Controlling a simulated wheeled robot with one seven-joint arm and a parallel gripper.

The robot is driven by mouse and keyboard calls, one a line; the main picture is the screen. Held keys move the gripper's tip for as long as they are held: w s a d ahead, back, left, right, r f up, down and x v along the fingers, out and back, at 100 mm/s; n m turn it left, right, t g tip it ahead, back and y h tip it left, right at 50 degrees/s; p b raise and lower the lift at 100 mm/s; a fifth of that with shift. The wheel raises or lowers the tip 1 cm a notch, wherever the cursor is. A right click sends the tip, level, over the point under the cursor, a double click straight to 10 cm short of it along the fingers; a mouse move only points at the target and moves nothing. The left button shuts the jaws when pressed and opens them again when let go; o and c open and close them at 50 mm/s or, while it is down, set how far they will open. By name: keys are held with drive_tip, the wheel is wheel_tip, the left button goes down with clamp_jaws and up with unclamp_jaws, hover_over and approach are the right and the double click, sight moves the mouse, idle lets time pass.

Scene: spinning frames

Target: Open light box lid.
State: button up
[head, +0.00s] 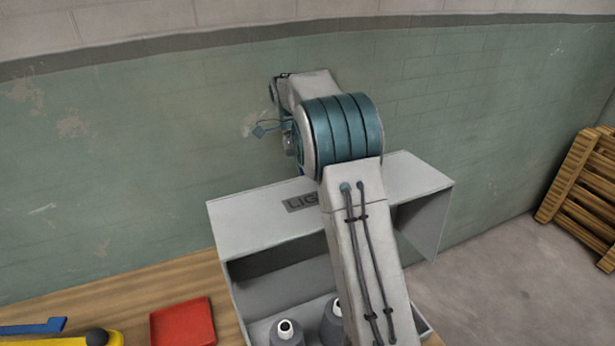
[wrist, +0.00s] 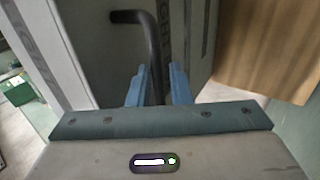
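The light box (head: 238,298) is a grey metal box on the wooden bench. Its lid (head: 255,222) is raised, with the label partly hidden by my arm, and the box's front stands open below it. Grey spools with white tops (head: 285,329) show inside. In the wrist view a dark bar handle (wrist: 153,45) stands out from the lid's grey face (wrist: 110,48), beside the lettering. In the head view the gripper and handle are hidden.
A red tray (head: 183,322), a blue tool (head: 35,327) and a yellow object (head: 75,340) lie on the wooden bench (head: 120,290) left of the box. A green wall (head: 120,160) stands close behind. Wooden pallets (head: 585,180) lean at the far right, with bare floor before them.

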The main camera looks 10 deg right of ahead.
drive_tip(key=shift+o, duration=1)
drive_tip(key=shift+w+f, duration=0.2)
drive_tip(key=shift+w, duration=0.05)
drive_tip(key=s+d+r, duration=0.2)
drive_tip(key=d+r, duration=0.1)
drive_tip(key=s+d+r, duration=0.2)
drive_tip(key=d+r, duration=0.1)
drive_tip(key=r, duration=0.1)
drive_tip(key=s+d+r, duration=0.2)
drive_tip(key=d+r, duration=0.2)
drive_tip(key=shift+s+r, duration=0.1)
drive_tip(key=shift+s, duration=0.05)
drive_tip(key=shift+a, duration=0.1)
